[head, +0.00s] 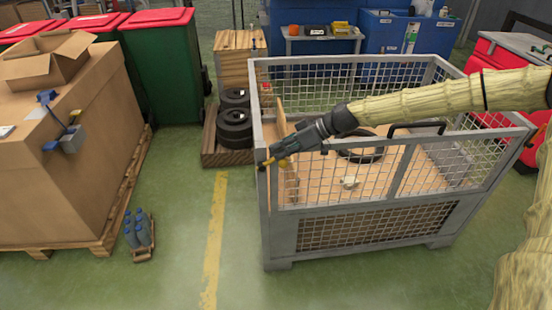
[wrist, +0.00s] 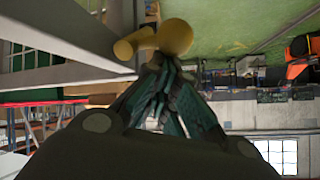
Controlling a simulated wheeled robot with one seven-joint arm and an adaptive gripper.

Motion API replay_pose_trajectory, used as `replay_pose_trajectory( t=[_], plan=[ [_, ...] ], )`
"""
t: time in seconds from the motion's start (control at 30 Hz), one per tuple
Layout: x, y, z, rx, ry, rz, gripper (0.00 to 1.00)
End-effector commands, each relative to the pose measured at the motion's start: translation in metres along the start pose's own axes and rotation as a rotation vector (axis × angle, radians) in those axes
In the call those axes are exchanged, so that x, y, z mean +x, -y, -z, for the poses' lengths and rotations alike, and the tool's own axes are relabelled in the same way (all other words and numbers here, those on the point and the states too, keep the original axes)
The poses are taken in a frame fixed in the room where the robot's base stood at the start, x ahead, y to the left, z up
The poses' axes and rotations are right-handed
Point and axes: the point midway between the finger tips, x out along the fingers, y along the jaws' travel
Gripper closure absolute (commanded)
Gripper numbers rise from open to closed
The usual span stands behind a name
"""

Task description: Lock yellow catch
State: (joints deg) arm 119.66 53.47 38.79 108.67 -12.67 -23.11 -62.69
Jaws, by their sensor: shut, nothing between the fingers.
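The yellow catch (head: 265,163) is on the front left corner post of the grey mesh cage (head: 281,237). In the wrist view the catch (wrist: 174,38) shows as a rounded yellow knob and stub beside a grey cage bar. My gripper (head: 276,156) is at that corner, its fingertips pointing at the catch. In the wrist view my gripper (wrist: 160,66) is shut, with its tips right at the catch; I cannot tell whether they touch it. The fingertips hide part of the catch, and its exact position is hard to read.
Inside the cage are a tire (head: 360,157) and a small pale object (head: 349,182). My arm crosses above the cage's front rail. Stacked tires (head: 234,128) stand behind left. Green floor is clear in front of the cage.

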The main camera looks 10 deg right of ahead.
Motion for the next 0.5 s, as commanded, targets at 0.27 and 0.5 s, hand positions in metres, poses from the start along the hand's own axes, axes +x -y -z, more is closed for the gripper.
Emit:
replay_pose_trajectory(
  t=[0.27, 0.5],
  plan=[
    [0.000, -0.008, -0.016, 0.020, -0.106, 0.051, 1.00],
    [-0.003, -0.011, -0.021, 0.032, -0.171, 0.084, 1.00]
  ],
)
